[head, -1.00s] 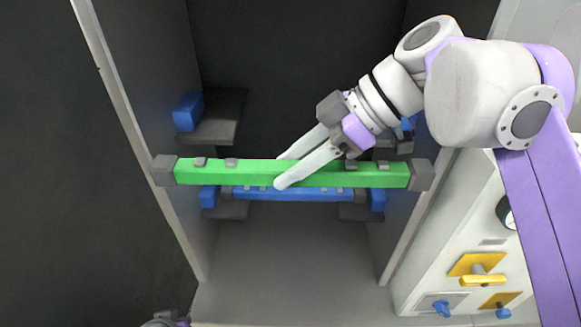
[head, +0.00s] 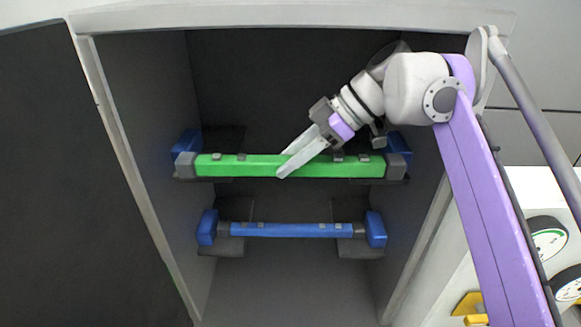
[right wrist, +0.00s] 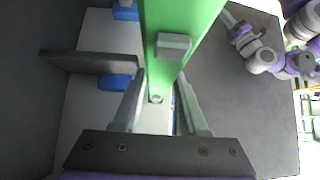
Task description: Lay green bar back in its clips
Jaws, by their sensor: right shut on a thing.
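The green bar (head: 240,166) lies level across the cabinet, in front of the upper pair of clips. My right gripper (head: 283,163) is shut on it near its middle; the bar also shows between the fingers in the right wrist view (right wrist: 180,25). The bar's grey ends overlap the upper left blue clip (head: 187,141) and the upper right blue clip (head: 398,146), above dark brackets. I cannot tell whether the ends rest in them. My left arm appears in the right wrist view, its gripper (right wrist: 232,20) small and unclear.
A blue bar (head: 290,230) sits between the lower clips below. The cabinet's side walls and top frame (head: 290,17) enclose the space. A dark door panel (head: 80,180) stands at the left. A white panel with gauges (head: 548,240) is at the right.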

